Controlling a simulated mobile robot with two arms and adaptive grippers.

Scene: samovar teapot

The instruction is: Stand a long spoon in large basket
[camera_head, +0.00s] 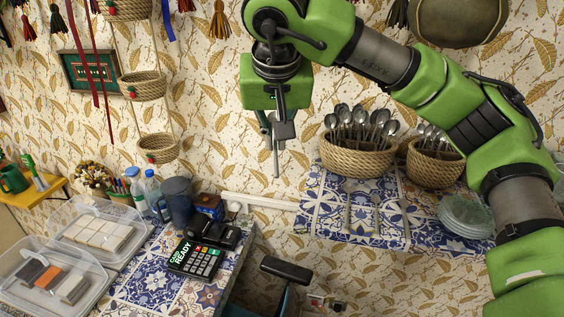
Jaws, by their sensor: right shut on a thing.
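My right gripper (277,135) points down in the upper middle, left of the large basket and above its rim level. It is shut on a long spoon (276,163), whose thin grey handle hangs straight down below the fingers. The spoon's other end is hidden by the gripper. The large woven basket (358,162) stands on the tiled shelf with several spoons upright in it, bowls up. The held spoon is apart from the basket. My left gripper is not in view.
A smaller basket (432,172) with spoons stands right of the large one. Several pieces of cutlery (376,212) lie on the tiled shelf (325,205) in front. Stacked glass plates (466,217) sit at the right. A card reader (196,259) and bottles (154,192) stand on the lower left counter.

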